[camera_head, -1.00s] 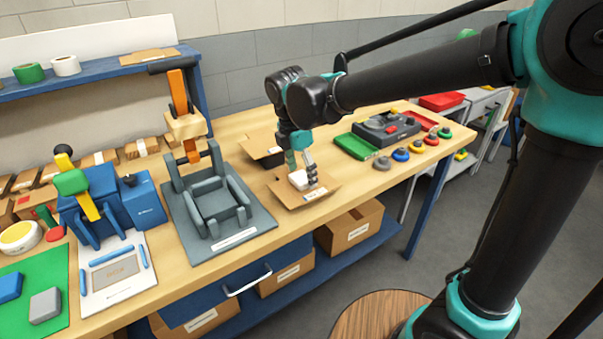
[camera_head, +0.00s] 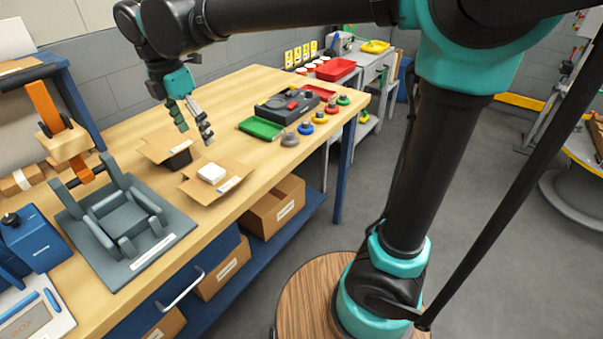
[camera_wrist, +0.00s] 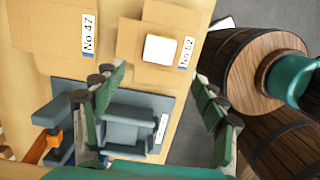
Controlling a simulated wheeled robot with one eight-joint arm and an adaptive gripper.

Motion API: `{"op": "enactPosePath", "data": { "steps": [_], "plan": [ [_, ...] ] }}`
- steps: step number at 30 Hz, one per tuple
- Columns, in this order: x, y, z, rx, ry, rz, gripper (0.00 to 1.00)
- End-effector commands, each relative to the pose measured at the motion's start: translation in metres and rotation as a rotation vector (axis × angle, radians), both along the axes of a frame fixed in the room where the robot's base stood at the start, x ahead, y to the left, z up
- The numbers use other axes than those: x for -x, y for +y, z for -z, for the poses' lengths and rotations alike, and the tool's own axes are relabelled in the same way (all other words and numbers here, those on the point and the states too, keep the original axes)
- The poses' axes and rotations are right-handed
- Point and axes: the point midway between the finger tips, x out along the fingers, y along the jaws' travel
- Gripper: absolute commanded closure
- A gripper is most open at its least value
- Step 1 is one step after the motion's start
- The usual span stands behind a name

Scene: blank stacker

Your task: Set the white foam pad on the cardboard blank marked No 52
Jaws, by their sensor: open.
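The white foam pad (camera_head: 211,173) lies on the cardboard blank marked No 52 (camera_head: 203,193), near the table's front edge. In the wrist view the pad (camera_wrist: 160,49) rests on that blank (camera_wrist: 128,42), beside its "No 52" label (camera_wrist: 187,53). My gripper (camera_head: 193,138) is open and empty, raised above the table behind the pad and clear of it. In the wrist view its fingers (camera_wrist: 157,92) are spread wide, with nothing between them. The pad's underside is hidden.
A grey forming fixture (camera_head: 170,236) stands to the left. Open cartons (camera_head: 279,203) stand below.

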Motion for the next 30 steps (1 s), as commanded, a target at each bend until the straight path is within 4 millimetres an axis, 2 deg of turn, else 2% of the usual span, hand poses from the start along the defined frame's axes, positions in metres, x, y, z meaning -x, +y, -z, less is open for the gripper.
{"op": "enactPosePath", "data": {
  "steps": [2, 5, 8, 10, 15, 20, 24, 27, 30],
  "plan": [
    [-0.004, -0.007, 0.004, -0.008, -0.003, 0.035, 0.29],
    [-0.018, -0.031, 0.019, -0.039, -0.016, 0.167, 0.29],
    [-0.036, -0.072, 0.044, -0.09, -0.038, 0.39, 0.29],
    [-0.047, -0.106, 0.065, -0.135, -0.057, 0.58, 0.29],
    [-0.057, -0.189, 0.114, -0.245, -0.101, 1.037, 0.29],
    [-0.045, -0.262, 0.159, -0.353, -0.144, 1.464, 0.29],
    [-0.022, -0.318, 0.196, -0.454, -0.18, 1.83, 0.29],
    [-0.003, -0.347, 0.217, -0.523, -0.201, 2.051, 0.29],
    [0.013, -0.366, 0.232, -0.577, -0.217, 2.217, 0.29]
  ]
}}
